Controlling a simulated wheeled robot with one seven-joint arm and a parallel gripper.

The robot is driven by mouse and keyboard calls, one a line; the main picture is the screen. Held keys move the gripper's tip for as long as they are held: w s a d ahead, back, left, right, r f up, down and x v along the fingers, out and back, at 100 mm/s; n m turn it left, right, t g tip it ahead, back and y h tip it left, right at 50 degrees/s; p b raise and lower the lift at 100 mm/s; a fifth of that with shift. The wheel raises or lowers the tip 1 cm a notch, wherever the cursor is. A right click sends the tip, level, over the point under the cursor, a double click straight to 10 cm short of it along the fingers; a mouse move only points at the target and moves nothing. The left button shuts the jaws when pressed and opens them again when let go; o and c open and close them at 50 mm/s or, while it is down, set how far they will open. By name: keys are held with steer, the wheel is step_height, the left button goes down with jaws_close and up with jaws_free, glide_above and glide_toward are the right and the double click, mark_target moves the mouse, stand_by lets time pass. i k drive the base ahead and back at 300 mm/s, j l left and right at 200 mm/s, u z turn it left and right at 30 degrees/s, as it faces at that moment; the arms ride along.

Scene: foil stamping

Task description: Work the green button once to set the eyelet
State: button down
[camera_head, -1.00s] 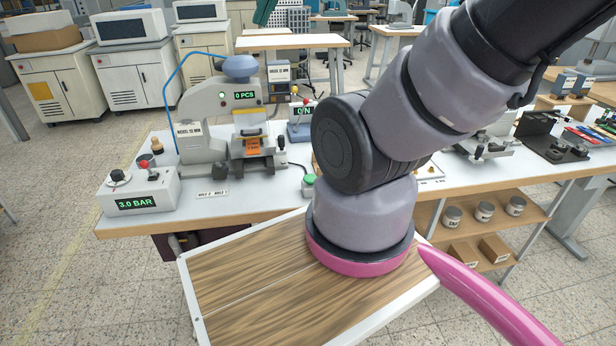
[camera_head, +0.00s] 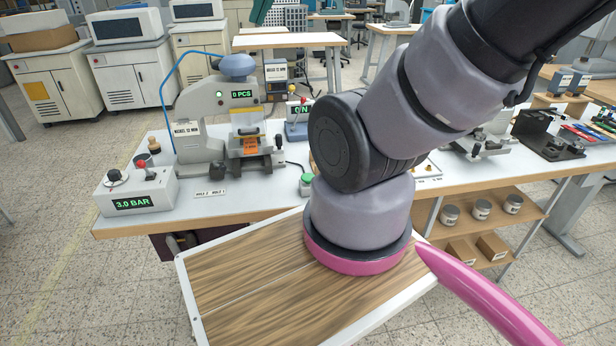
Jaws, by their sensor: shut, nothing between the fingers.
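The green button (camera_head: 307,179) sits on a small pale box on the table, just left of my arm. The grey press (camera_head: 205,108) stands to its left, with a display reading "0 PCS". An orange tag (camera_head: 250,144) shows at the front of the press. I cannot make out the eyelet. My arm bends up and out past the top right of the picture. My gripper is not in the picture, so its place relative to the button does not show.
A control box (camera_head: 137,192) reading "3.0 BAR" stands at the table's left end. Behind the button, a small unit (camera_head: 299,120) reads "0 N". A black fixture (camera_head: 548,135) stands at the right. The white table front (camera_head: 235,207) is mostly bare.

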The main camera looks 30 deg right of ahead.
mark_target(306, 178)
steer(key=k+j+z, duration=0.1)
steer(key=j+z, duration=0.15)
steer(key=j, duration=0.2)
steer(key=k+j+z, duration=0.1)
steer(key=j+z, duration=0.15)
steer(key=j, duration=0.15)
steer(key=k+j+z, duration=0.2)
steer(key=j, duration=0.2)
